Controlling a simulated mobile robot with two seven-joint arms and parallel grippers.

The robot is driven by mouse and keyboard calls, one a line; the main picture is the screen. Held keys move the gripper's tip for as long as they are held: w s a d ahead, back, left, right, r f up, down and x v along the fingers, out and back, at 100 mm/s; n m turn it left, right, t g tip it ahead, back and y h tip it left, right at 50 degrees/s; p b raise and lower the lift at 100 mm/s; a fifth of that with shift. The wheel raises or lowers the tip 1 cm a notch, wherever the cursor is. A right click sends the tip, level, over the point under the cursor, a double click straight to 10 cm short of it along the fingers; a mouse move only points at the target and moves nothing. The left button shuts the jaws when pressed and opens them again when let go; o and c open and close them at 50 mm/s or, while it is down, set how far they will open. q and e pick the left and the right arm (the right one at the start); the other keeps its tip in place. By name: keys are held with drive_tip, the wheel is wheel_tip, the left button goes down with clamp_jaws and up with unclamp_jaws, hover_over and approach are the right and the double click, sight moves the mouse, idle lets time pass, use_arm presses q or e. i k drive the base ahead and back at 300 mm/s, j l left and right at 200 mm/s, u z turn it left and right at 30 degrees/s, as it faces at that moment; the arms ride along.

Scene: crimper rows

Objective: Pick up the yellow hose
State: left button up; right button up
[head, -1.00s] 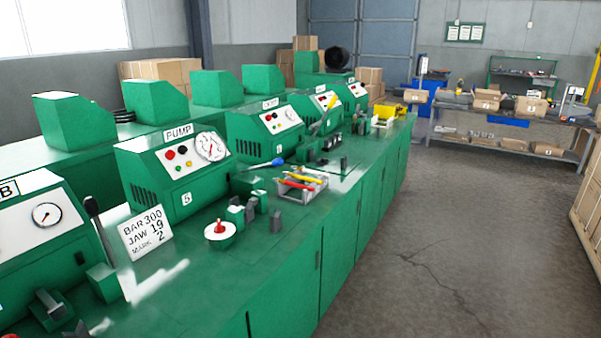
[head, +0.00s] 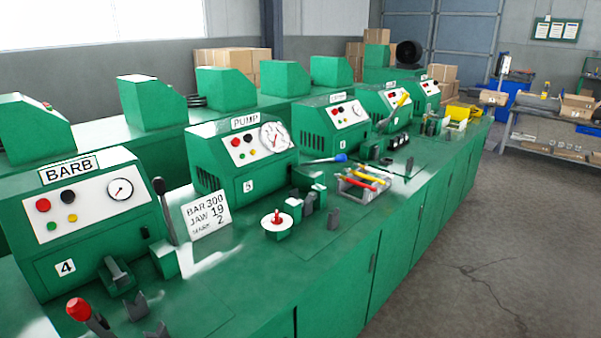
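No thing in the head view can be told for certain as the yellow hose. A small grey tray (head: 349,191) on the green bench holds thin red and yellow pieces, and a yellow piece (head: 369,173) lies across it. Farther back, a slim yellow piece (head: 403,99) slants up in front of a machine; at this size I cannot tell whether it is a lever or a hose. Neither of my grippers is in the view.
A long green bench (head: 300,262) carries a row of crimping machines, with the BARB machine (head: 95,218) nearest. The floor (head: 480,260) at right is clear.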

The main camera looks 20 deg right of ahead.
sight(348, 170)
drive_tip(key=i+l+u, duration=0.1)
drive_tip(key=l+u, duration=0.7)
drive_tip(key=l, duration=0.15)
drive_tip(key=l+u, duration=0.2)
drive_tip(key=l, duration=0.3)
drive_tip(key=k+l+u, duration=0.2)
drive_tip(key=l, duration=0.35)
drive_tip(key=l+u, duration=0.1)
drive_tip(key=l, duration=0.45)
drive_tip(key=k+l, duration=0.1)
drive_tip(key=l, duration=0.4)
drive_tip(key=u, duration=0.05)
